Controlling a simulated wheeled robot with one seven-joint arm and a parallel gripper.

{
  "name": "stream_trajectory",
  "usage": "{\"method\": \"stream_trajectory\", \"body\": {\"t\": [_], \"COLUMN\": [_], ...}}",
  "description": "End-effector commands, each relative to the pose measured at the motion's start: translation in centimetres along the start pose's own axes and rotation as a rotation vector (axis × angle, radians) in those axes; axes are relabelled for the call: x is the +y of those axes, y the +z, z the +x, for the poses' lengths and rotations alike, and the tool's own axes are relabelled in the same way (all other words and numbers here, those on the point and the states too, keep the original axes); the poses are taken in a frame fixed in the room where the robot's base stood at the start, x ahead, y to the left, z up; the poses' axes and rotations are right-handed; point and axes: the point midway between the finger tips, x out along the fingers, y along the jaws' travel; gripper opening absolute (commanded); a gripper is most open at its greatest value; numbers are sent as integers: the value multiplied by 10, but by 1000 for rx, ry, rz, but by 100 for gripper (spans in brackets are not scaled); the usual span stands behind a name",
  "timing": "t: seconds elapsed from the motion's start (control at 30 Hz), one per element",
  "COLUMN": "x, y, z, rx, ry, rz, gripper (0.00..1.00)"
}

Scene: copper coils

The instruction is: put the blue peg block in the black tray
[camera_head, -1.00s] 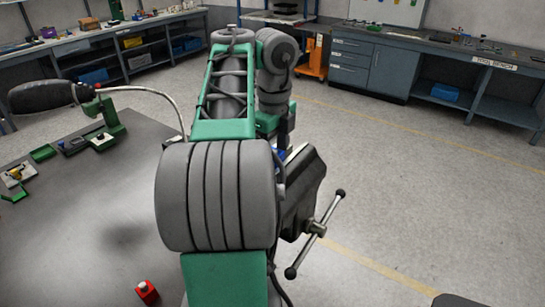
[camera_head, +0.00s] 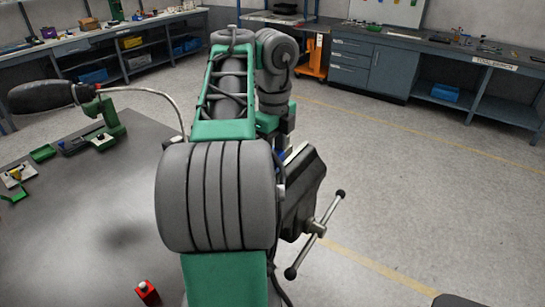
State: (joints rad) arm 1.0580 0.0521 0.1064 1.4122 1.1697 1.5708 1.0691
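My arm reaches away from the camera over the right side of the grey table (camera_head: 95,235), and its thick links fill the middle of the view. My gripper is hidden behind my arm, so I cannot see its fingers or anything in them. A small patch of blue (camera_head: 281,155) shows just right of my arm, beside the vise; it is too small and covered to tell what it is. I cannot make out the blue peg block for certain. A small dark, low item (camera_head: 73,146) lies at the table's far left; I cannot tell whether it is the black tray.
A dark vise (camera_head: 303,190) with a long bar handle stands right of my arm. Green fixtures (camera_head: 112,118), small green parts (camera_head: 43,153) and a black rounded handle (camera_head: 41,96) are at the left. A red item (camera_head: 147,292) sits near the front. The table's middle-left is clear.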

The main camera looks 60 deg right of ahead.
Motion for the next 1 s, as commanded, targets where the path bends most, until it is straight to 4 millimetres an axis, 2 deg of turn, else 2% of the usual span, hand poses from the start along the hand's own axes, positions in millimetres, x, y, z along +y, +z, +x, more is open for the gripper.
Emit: {"method": "stream_trajectory", "body": {"t": [0.17,0.8,1.0], "x": [0,0,0], "y": [0,0,0], "z": [-6,-51,-50], "rx": [-1,0,0], "ry": [-1,-1,0], "rz": [0,0,0], "gripper": [1,1,1]}}
